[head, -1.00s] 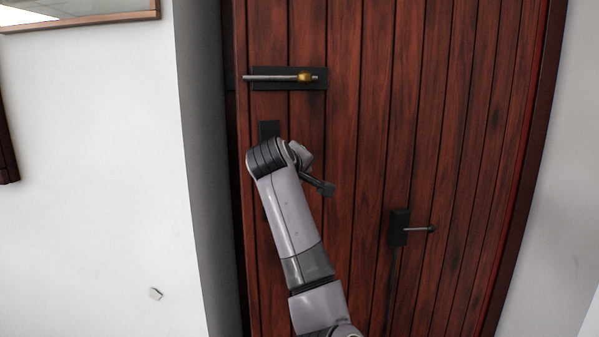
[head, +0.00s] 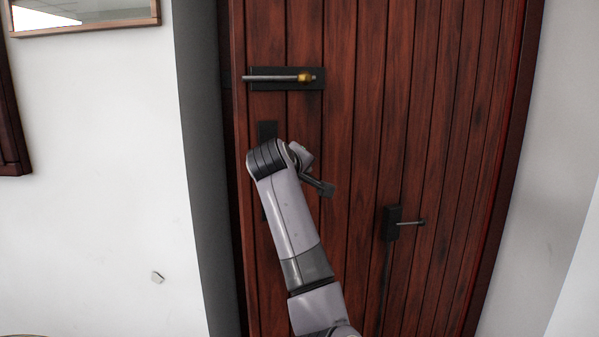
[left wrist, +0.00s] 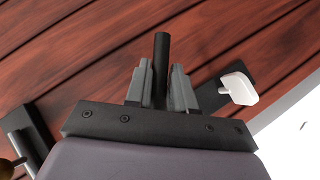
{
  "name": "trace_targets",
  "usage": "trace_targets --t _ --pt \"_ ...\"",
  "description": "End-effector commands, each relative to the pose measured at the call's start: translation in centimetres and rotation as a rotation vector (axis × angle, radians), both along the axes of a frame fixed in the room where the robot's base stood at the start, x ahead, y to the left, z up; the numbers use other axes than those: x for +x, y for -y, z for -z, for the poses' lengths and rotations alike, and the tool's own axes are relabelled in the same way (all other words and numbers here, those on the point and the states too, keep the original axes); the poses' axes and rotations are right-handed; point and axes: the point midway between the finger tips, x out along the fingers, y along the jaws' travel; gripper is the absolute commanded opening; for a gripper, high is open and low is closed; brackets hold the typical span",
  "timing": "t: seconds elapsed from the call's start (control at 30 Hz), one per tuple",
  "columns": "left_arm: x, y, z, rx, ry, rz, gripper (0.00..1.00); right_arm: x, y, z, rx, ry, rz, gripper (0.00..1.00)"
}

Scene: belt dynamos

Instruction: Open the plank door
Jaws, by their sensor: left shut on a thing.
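The red-brown plank door (head: 340,110) fills the middle of the head view. My left arm reaches up to its left side. In the left wrist view, my left gripper (left wrist: 162,92) is shut on a dark bar-shaped handle (left wrist: 161,48) that stands up between its fingers. In the head view my wrist hides most of the grip. A bolt (head: 285,78) with a brass knob lies across a dark plate higher on the door. My right gripper is out of view.
A second small handle (head: 405,223) sits on a dark plate lower right. White wall (head: 90,170) and grey door frame (head: 200,170) lie left; a framed picture or mirror (head: 80,20) hangs upper left.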

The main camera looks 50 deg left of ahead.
Motion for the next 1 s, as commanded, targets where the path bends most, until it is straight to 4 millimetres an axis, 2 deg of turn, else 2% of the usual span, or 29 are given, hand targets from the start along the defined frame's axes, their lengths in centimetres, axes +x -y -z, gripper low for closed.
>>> trace_targets --t 0.03,0.47,0.5,0.53,0.87,1.0 --pt "0.0 0.1 0.5 -0.008 -0.011 0.004 0.00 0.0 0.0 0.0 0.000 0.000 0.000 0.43" --pt "0.0 0.0 0.5 -0.007 -0.011 0.002 0.00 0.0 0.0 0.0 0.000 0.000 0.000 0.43" --pt "0.0 0.0 0.4 -0.007 -0.011 0.001 0.36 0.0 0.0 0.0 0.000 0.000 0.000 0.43" --pt "0.0 0.0 0.4 -0.007 -0.010 0.001 0.44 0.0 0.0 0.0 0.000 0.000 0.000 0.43" --pt "-0.1 0.1 0.3 -0.004 -0.008 0.000 0.44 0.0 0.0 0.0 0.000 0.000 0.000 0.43" --pt "-1.1 0.7 -0.2 -0.002 -0.005 0.000 0.44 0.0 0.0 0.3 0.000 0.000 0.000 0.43"
